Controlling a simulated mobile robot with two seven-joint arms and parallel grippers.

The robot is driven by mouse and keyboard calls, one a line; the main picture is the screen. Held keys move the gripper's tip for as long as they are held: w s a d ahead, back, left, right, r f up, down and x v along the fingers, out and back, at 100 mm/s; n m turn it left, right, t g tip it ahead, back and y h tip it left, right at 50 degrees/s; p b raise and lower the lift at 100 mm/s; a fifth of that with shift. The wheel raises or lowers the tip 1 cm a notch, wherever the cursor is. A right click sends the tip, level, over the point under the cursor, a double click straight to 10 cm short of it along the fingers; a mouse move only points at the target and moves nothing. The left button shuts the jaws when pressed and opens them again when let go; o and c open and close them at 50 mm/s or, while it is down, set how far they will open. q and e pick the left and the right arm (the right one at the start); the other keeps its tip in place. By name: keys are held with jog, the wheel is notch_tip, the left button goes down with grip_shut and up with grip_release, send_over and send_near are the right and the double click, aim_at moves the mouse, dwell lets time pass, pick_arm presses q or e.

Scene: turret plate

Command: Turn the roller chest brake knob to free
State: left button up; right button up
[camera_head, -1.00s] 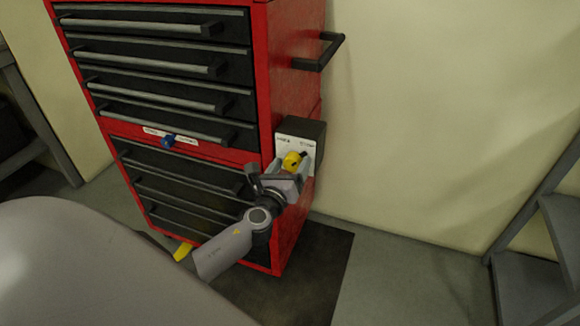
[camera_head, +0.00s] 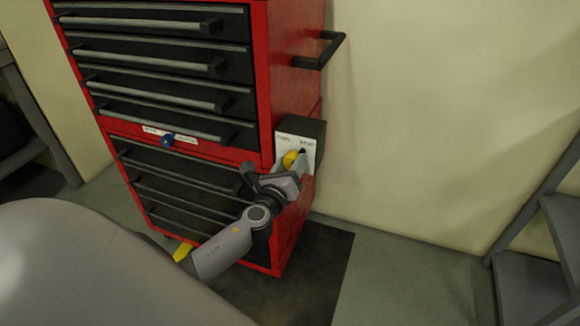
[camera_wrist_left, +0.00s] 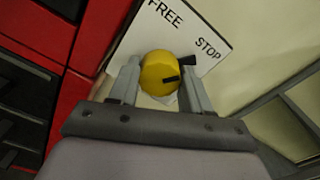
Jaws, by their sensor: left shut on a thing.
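The roller chest (camera_head: 291,100) is red with black drawers. The yellow brake knob (camera_head: 291,158) sits on a white label plate on the chest's right side. In the left wrist view the knob (camera_wrist_left: 157,73) has a black pointer (camera_wrist_left: 184,61) directed right, toward the word STOP (camera_wrist_left: 208,49). The word FREE (camera_wrist_left: 165,13) is above the knob. My left gripper (camera_head: 290,164) is shut on the knob, with one finger on each side, as the left wrist view (camera_wrist_left: 159,76) also shows. My right gripper is not in view.
A black handle (camera_head: 325,52) juts from the chest's upper right side. Grey shelving (camera_head: 545,240) stands at right; the floor between is clear.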

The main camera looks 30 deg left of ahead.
pick_arm(q)
jog(key=n+b, duration=0.2)
jog(key=n, duration=0.4)
jog(key=shift+f, duration=0.15)
jog(key=n, duration=0.3)
jog(key=shift+b, duration=0.4)
jog(key=n, duration=0.2)
jog(key=shift+n, duration=2.6)
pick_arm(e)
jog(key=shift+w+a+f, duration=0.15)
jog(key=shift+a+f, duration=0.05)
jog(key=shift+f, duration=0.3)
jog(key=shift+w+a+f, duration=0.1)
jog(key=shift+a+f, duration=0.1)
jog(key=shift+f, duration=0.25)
pick_arm(q)
jog(key=o, duration=1.1)
jog(key=shift+c, duration=0.2)
jog(key=shift+s, duration=0.15)
jog(key=v, duration=0.7)
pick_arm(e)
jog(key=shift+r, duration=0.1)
